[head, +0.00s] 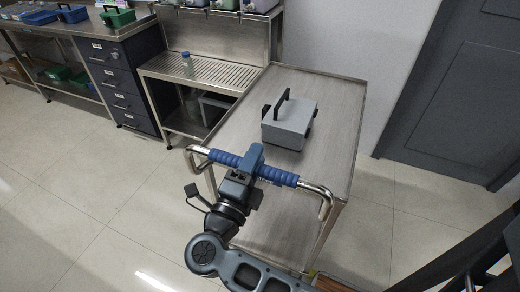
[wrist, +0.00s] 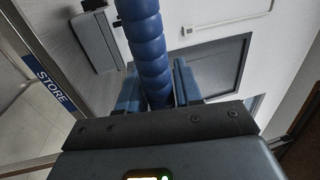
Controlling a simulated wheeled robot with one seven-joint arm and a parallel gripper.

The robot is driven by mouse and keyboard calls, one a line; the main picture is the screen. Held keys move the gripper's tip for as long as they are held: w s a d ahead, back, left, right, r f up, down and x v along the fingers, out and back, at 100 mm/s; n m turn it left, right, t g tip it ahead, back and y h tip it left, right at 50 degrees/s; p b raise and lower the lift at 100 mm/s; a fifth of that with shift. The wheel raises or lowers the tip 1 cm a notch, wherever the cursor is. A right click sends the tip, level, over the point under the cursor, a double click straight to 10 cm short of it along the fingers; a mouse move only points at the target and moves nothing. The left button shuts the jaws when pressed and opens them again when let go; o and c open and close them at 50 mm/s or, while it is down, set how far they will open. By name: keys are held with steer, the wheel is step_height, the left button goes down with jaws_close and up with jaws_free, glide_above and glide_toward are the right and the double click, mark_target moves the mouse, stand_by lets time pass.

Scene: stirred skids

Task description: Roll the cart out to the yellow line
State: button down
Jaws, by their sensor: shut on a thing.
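The cart (head: 335,110) is a grey metal-topped trolley against the wall, with a bent steel push handle (head: 319,190) with blue ribbed grips on its near side. My gripper (head: 250,168) is shut on the handle's blue grip near its middle. The wrist view shows the blue grip (wrist: 145,45) between the two fingers of my gripper (wrist: 158,90). A grey box with a dark handle (head: 289,123) stands on the cart top; it also shows in the wrist view (wrist: 97,42). I cannot make out a yellow line on the floor.
A steel bench with a slotted top (head: 205,72) stands close at the cart's left, with a small bottle (head: 187,64) on it. A dark drawer unit (head: 122,82) is further left. A grey door (head: 455,90) is at right. Pale tiled floor (head: 80,190) is clear at left.

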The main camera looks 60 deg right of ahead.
steer(key=shift+a, duration=0.7)
steer(key=c, duration=0.8)
jaws_free()
steer(key=shift+c, duration=0.2)
steer(key=shift+a, duration=0.1)
steer(key=b+v, duration=0.2)
steer(key=v, duration=0.5)
steer(key=shift+a, duration=0.3)
steer(key=shift+s+f, duration=0.1)
